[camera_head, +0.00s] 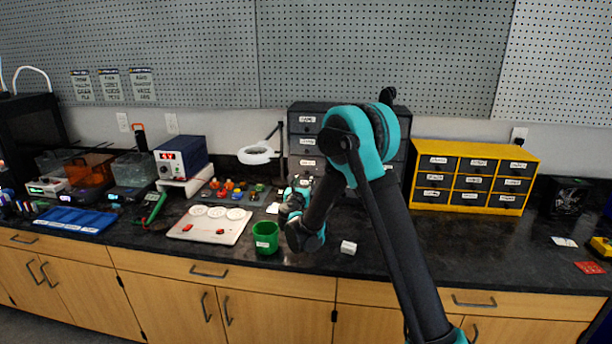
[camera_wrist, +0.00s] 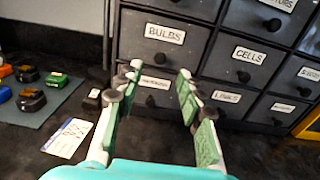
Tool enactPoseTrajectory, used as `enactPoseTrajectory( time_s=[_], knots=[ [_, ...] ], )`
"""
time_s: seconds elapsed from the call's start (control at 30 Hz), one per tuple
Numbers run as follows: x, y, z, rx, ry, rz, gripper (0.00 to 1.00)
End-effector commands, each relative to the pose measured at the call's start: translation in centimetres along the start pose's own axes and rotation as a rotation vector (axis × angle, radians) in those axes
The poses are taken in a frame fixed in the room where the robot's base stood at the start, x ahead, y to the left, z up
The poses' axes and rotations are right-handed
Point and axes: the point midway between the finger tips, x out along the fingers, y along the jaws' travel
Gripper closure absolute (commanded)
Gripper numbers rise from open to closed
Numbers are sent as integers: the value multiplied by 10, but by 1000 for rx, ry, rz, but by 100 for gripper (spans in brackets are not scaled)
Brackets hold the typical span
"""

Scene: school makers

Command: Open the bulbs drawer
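The bulbs drawer (camera_wrist: 135,42) is a dark grey drawer front with a white "BULBS" label and a round black knob (camera_wrist: 160,58) below it. It looks shut, flush with the drawers around it. It belongs to the grey drawer cabinet (camera_head: 307,118), which my arm partly hides in the head view. My gripper (camera_wrist: 160,74) is open and empty in front of the cabinet, its two green-padded fingers apart on either side of the knob in the picture. I cannot tell how far the fingertips are from the drawer front. In the head view, my gripper (camera_head: 297,192) is beside the cabinet's lower part.
The "CELLS" drawer (camera_wrist: 235,58) is to the right, with a labelled drawer (camera_wrist: 150,97) below. A white card (camera_wrist: 68,138) lies left of my gripper. On the black counter stand a green cup (camera_head: 266,239), a small white block (camera_head: 348,247) and a yellow drawer cabinet (camera_head: 475,148).

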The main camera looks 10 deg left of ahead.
Motion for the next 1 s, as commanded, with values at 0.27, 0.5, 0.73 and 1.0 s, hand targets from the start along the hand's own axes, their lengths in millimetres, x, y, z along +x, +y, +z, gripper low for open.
enactPoseTrajectory(
  time_s=[0.27,0.5,0.73,1.0],
  knots=[
    [50,-1,0,1,0,-2,62],
    [70,0,0,1,0,-1,62],
    [72,0,0,1,0,0,62],
    [72,0,0,1,0,0,84]
  ],
)
